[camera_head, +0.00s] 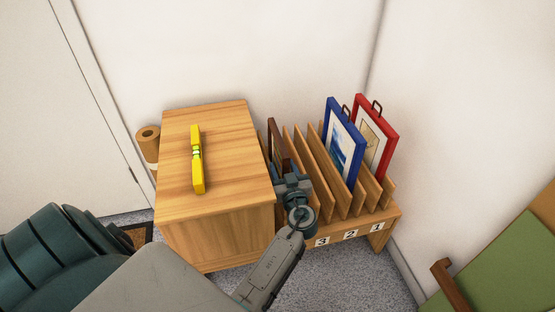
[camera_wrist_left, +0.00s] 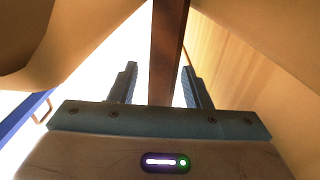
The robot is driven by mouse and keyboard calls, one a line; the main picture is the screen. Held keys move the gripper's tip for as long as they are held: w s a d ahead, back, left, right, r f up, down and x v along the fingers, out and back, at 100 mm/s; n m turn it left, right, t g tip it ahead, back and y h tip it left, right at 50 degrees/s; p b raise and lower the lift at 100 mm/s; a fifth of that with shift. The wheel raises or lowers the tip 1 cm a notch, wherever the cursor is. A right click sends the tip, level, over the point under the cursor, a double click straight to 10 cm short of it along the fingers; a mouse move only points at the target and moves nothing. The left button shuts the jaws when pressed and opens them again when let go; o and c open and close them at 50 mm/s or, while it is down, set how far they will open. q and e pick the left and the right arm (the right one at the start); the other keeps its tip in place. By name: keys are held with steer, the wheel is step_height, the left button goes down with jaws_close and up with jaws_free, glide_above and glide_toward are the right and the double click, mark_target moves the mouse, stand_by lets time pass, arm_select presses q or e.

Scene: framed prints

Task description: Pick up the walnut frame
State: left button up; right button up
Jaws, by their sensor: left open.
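The walnut frame (camera_head: 275,139) is a dark brown frame standing upright in the leftmost part of the slotted wooden rack (camera_head: 333,234). Its lower part is hidden by my left gripper (camera_head: 287,173), which is at the frame's near edge. In the left wrist view, the walnut frame (camera_wrist_left: 166,45) runs as a dark bar between the two fingers of the left gripper (camera_wrist_left: 159,70). The fingers are open, with a bright gap visible on each side of the frame. My right gripper is not in view.
A blue frame (camera_head: 358,150) and a red frame (camera_head: 391,135) stand in the rack's right slots, above labels 3, 2 and 1. A wooden cabinet (camera_head: 228,150) with a yellow spirit level (camera_head: 198,175) stands close on the left. Walls rise behind and right.

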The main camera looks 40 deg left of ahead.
arm_select(q)
jaws_close()
steer(key=shift+r, duration=0.1)
stand_by(0.4)
